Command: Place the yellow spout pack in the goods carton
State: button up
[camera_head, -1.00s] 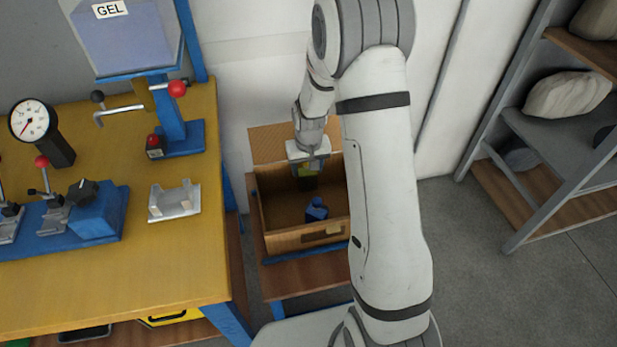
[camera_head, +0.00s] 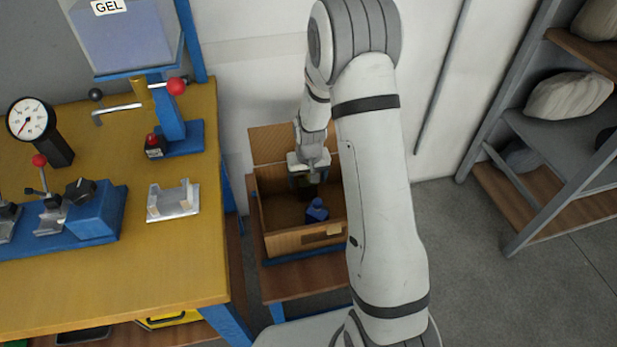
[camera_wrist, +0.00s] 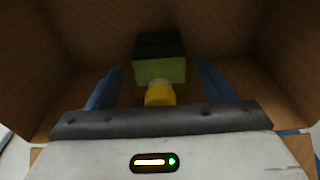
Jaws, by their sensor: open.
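The goods carton (camera_head: 290,243) is an open brown box on a low stand beside the bench. My gripper (camera_head: 304,186) reaches down into its back part. In the wrist view, my gripper (camera_wrist: 160,78) is open, with a blue finger on each side of the yellow spout pack (camera_wrist: 160,70). The pack has a yellow-green face, a dark upper part and a yellow cap, and gaps show between it and both fingers. It is inside the carton; whether it rests on the floor is hard to tell. In the head view my gripper mostly hides it.
The yellow bench (camera_head: 120,270) on the left holds a gauge (camera_head: 32,120), a blue clamp fixture (camera_head: 92,215) and a metal holder (camera_head: 173,201). A shelf rack (camera_head: 550,150) stands at right. Floor is clear between.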

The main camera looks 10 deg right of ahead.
notch_tip(320, 180, up, 12)
jog(key=s+p, duration=0.1)
jog(key=p, duration=0.1)
jog(key=s+r, duration=0.7)
jog(key=s, duration=0.5)
jog(key=s+r, duration=0.7)
jog(key=s, duration=0.5)
jog(key=shift+d, duration=0.15)
jog(key=shift+s+r, duration=0.1)
